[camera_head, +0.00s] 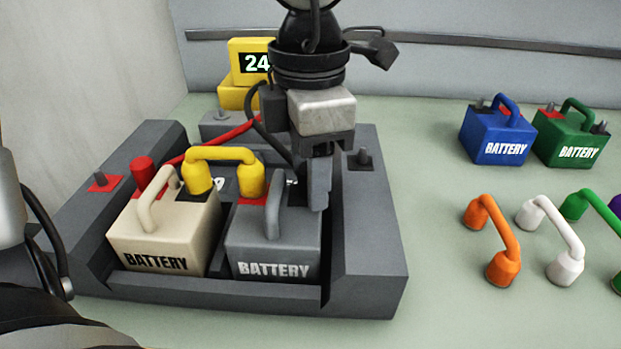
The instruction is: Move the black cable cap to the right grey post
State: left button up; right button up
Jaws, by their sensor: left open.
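My left gripper (318,203) points straight down at the right side of the grey battery (275,246), and its fingers overlap the battery's right rear corner in the picture. It is open. The black cable (272,138) runs down behind the gripper. I cannot make out the black cable cap; the gripper seems to hide it. The right grey post (364,158) stands bare on the right block of the dark grey tray (372,255), to the right of the gripper. My right gripper is not in view.
A red cap (144,169) with a red cable sits by the cream battery (165,232). A yellow bridge (222,155) spans both batteries. A yellow "24" display (249,63) stands behind. Blue (497,137) and green (570,138) batteries and several loose coloured bridges lie right.

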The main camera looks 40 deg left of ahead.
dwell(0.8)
pick_arm(q)
grip_shut()
jog(key=shift+r, duration=0.15)
jog(key=shift+r+p, duration=1)
jog(key=shift+r, duration=0.7)
jog(key=shift+r+p, duration=0.5)
jog(key=shift+r, duration=0.15)
jog(key=shift+r+p, duration=0.35)
jog(key=shift+r, duration=0.2)
